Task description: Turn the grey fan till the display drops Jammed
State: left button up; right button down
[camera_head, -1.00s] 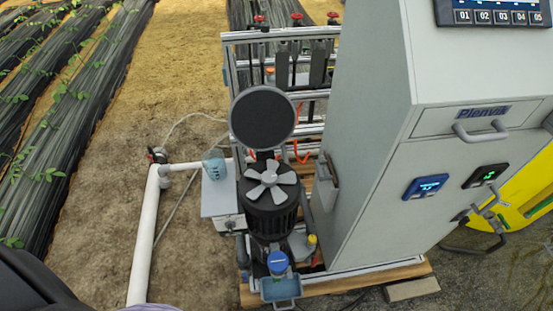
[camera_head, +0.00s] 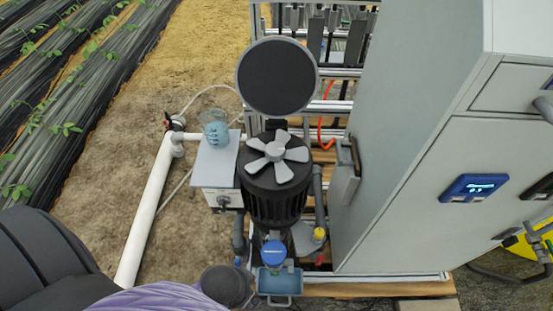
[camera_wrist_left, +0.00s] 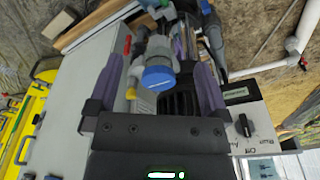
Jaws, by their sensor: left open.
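The grey fan (camera_head: 275,152) sits exposed on top of the black ribbed motor (camera_head: 275,195) in the head view. A round dark cover (camera_head: 277,77) stands just behind it. My left arm comes in at the bottom left of the head view, apart from the fan. In the left wrist view my left gripper (camera_wrist_left: 157,65) is open. A blue cap (camera_wrist_left: 158,78) shows between its fingers, and I cannot tell the gap to it. The fan is not visible there. The small display (camera_wrist_left: 237,93) is lit, its text too small to read. My right gripper is not in view.
A grey control box (camera_head: 216,165) left of the motor carries a beaker of blue liquid (camera_head: 215,130). Its knob (camera_wrist_left: 243,125) shows in the left wrist view. A tall grey cabinet (camera_head: 410,140) stands close on the right. A white pipe (camera_head: 150,215) runs along the left.

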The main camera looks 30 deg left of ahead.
pick_arm(q)
jog(key=w+d+r+m+t+h+b, duration=0.25)
jog(key=w+r+t, duration=0.55)
jog(key=w+r, duration=0.4)
jog(key=w+d+r+m+t+h+b, duration=0.1)
jog(key=w+d+r+m+t+b, duration=0.2)
jog(key=w+r+t, duration=0.8)
jog(key=w+d+r+m+g+h, duration=0.3)
jog(key=d+r+m+g+h, duration=0.45)
jog(key=m+h, duration=0.6)
jog(key=m+g+y, duration=1)
jog(key=g+y, duration=0.3)
jog(key=y, duration=0.4)
send_over(275, 148)
notch_tip(275, 148, down, 8)
jog(key=shift+r, duration=0.15)
notch_tip(275, 148, down, 9)
jog(key=b, duration=0.4)
jog(key=shift+r, duration=0.1)
jog(key=shift+f, duration=0.2)
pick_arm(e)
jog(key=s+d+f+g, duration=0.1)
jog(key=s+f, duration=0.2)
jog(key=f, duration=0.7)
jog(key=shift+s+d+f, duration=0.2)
